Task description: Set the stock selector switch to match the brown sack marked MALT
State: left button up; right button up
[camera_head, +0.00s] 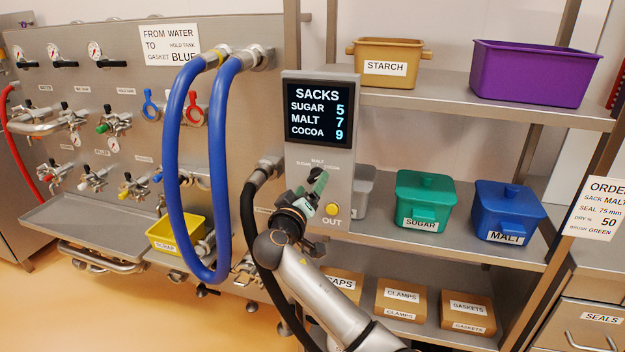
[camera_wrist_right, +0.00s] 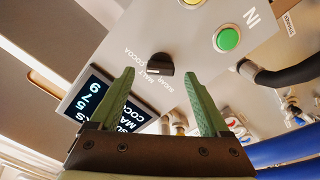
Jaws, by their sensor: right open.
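The stock selector switch is a black knob (camera_wrist_right: 159,65) on the grey panel (camera_head: 322,150), below the SACKS display (camera_head: 319,113). SUGAR, MALT and COCOA labels curve around it; which one it points at I cannot tell. In the head view the knob (camera_head: 316,174) is partly covered by my right gripper (camera_head: 316,184). In the right wrist view my right gripper (camera_wrist_right: 159,74) is open, its green fingers on either side of the knob in the picture; nothing is between them that I can see held. No brown sack shows. My left gripper is out of view.
A yellow button (camera_head: 332,209) marked OUT sits below the switch. A green button (camera_wrist_right: 228,39) shows in the wrist view. A blue hose (camera_head: 221,165) and a black hose (camera_head: 250,220) hang left of the panel. A blue MALT tub (camera_head: 508,207) stands on the shelf right.

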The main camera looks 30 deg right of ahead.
aim_at(316, 176)
jog(key=shift+x, duration=1.2)
jog(key=shift+c, duration=0.3)
grip_shut()
